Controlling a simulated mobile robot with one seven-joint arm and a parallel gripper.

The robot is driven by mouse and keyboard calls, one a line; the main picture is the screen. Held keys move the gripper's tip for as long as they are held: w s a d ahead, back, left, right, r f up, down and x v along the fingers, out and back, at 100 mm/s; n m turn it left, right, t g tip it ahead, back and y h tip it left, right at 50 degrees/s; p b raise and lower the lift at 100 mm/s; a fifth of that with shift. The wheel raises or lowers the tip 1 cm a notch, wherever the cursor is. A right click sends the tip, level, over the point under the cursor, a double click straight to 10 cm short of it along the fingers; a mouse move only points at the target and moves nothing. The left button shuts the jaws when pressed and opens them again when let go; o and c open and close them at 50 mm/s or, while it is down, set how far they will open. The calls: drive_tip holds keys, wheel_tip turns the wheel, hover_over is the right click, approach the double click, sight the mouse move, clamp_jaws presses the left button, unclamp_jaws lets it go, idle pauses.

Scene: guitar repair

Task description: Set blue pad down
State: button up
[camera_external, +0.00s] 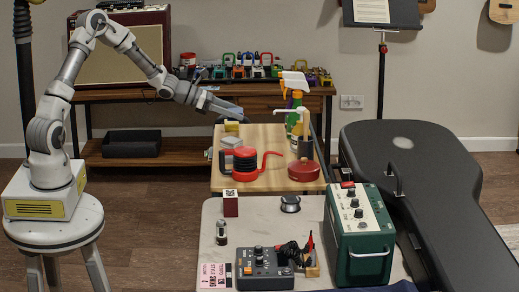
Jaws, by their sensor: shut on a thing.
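My gripper (236,108) reaches from the left over the far left part of the wooden bench top (260,184). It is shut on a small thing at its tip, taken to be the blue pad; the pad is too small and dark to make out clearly. The tip is above a small yellow block (232,126) near the bench's back left corner. Whether the held thing touches anything below cannot be told.
A spray bottle (294,100) and a round red item (303,171) are to the right. A black guitar case (410,165) borders the bench on the right.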

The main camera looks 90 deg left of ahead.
drive_tip(key=shift+d+r, duration=0.2)
drive_tip(key=shift+d, duration=0.05)
drive_tip(key=w+d+m+g+h, duration=0.1)
drive_tip(key=w+d+m+h, duration=0.2)
drive_tip(key=d, duration=0.8)
drive_tip(key=w+d+m+g+h, duration=0.2)
drive_tip(key=d+m+h, duration=0.15)
drive_tip(key=d, duration=0.65)
drive_tip(key=w+d+m+g+h, duration=0.1)
drive_tip(key=w+d+m+h, duration=0.2)
drive_tip(key=d, duration=0.8)
drive_tip(key=s+d+f+m+g+h, duration=0.1)
drive_tip(key=s+d+m+g, duration=0.2)
drive_tip(key=d, duration=0.5)
drive_tip(key=s+d+m+g+h, duration=0.1)
drive_tip(key=s+d+m+g, duration=0.2)
drive_tip(key=d, duration=0.6)
drive_tip(key=s+d+f+m+g+h, duration=0.1)
drive_tip(key=s+d+m+g+h, duration=0.2)
drive_tip(key=d, duration=0.5)
drive_tip(key=y+b, duration=0.1)
drive_tip(key=b, duration=0.2)
hover_over(262, 231)
drive_tip(key=shift+n+g, duration=0.3)
drive_tip(key=shift+n, duration=0.05)
wheel_tip(262, 231, down, 6)
drive_tip(key=shift+f, duration=0.2)
drive_tip(key=shift+a+f+b, duration=0.1)
drive_tip(key=shift+f+b, duration=0.85)
drive_tip(key=shift+f, duration=1.05)
